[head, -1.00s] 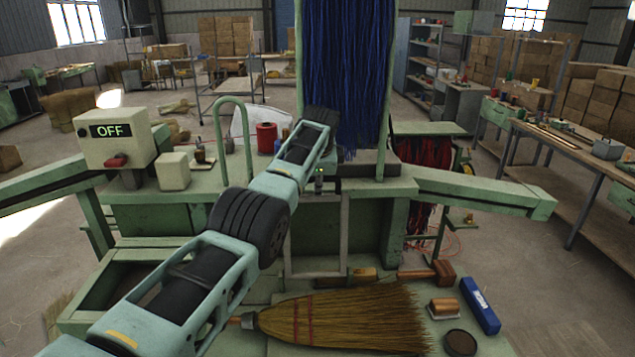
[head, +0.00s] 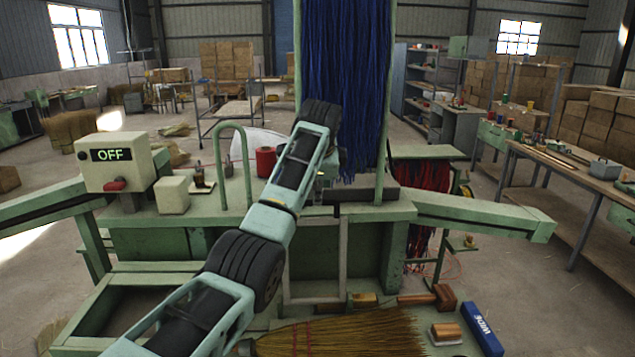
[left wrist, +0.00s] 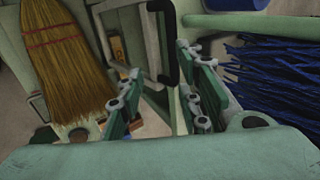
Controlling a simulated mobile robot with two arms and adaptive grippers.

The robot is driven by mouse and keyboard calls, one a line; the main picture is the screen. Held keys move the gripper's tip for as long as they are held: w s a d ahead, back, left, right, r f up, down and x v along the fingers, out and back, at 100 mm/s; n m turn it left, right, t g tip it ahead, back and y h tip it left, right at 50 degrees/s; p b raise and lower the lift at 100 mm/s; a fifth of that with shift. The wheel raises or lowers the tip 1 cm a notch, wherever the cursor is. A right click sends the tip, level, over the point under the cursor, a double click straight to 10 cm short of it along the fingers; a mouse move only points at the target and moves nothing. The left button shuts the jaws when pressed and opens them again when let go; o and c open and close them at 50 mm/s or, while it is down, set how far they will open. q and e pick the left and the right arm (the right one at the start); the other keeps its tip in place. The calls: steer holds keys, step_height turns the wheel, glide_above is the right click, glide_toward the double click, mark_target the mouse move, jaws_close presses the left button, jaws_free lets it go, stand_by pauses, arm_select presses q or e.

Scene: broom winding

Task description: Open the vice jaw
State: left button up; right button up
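I cannot make out the vice jaw for certain. A dark block (head: 376,193) lies on the green machine bench (head: 150,222) below the hanging blue fibres (head: 343,80); my left arm covers part of that area. My left gripper (left wrist: 158,60) shows in the left wrist view with its two green fingers apart and nothing seen held between them. A pale frame with a black bracket-shaped edge (left wrist: 173,50) lies beyond and between the fingers; I cannot tell whether they touch it. In the head view the fingers are hidden behind my left wrist. My right gripper is not in view.
A control box (head: 115,163) reading OFF stands at the left of the bench. A green hoop (head: 233,150) and red spool (head: 265,161) stand near my arm.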

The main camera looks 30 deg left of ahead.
arm_select(q)
steer(key=shift+v, duration=1.65)
